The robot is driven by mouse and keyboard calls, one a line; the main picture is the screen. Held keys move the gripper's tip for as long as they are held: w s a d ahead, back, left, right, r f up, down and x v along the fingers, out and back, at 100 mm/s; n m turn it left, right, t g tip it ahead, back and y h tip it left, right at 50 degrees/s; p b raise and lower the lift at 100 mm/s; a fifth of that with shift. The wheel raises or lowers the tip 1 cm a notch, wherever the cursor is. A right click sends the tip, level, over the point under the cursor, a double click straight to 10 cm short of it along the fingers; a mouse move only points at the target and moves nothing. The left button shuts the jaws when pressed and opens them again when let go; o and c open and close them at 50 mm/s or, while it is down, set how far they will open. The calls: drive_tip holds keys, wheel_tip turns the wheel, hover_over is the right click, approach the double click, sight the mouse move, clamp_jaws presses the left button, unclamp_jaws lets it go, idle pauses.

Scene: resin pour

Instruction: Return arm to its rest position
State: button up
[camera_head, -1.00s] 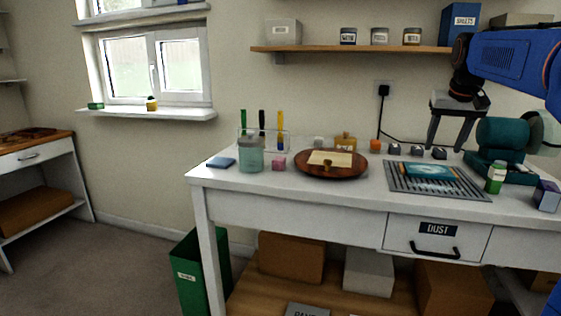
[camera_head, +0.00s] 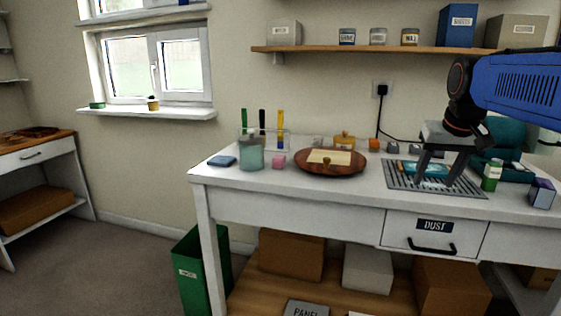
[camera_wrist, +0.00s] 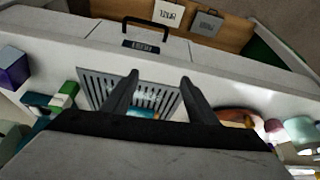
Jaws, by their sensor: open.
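My gripper (camera_head: 439,170) is open, with its fingers pointing down over the grey slotted rack (camera_head: 470,189) on the white workbench. In the wrist view the gripper (camera_wrist: 159,88) has its two fingers spread apart with nothing held between them. A teal and blue piece (camera_head: 411,169) lies on the rack, partly hidden behind the fingers. It also shows in part between the fingers in the wrist view (camera_wrist: 143,112). I cannot tell whether the fingertips touch the rack.
A green-and-white bottle (camera_head: 491,175) and a purple box (camera_head: 541,193) stand right of the rack. A round wooden board (camera_head: 310,169) lies to the left, with a teal jar (camera_head: 251,155) beyond it. A wall shelf (camera_head: 350,49) with tins and boxes hangs above.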

drive_tip(key=s+a+f+n, duration=0.1)
drive_tip(key=s+a+f, duration=0.3)
drive_tip(key=s+f, duration=0.6)
drive_tip(key=s+a+f+n, duration=0.1)
drive_tip(key=s+a+f, duration=0.4)
drive_tip(key=s+f, duration=0.6)
drive_tip(key=s, duration=0.3)
drive_tip(key=shift+f+y, duration=0.2)
drive_tip(key=shift+y, duration=0.2)
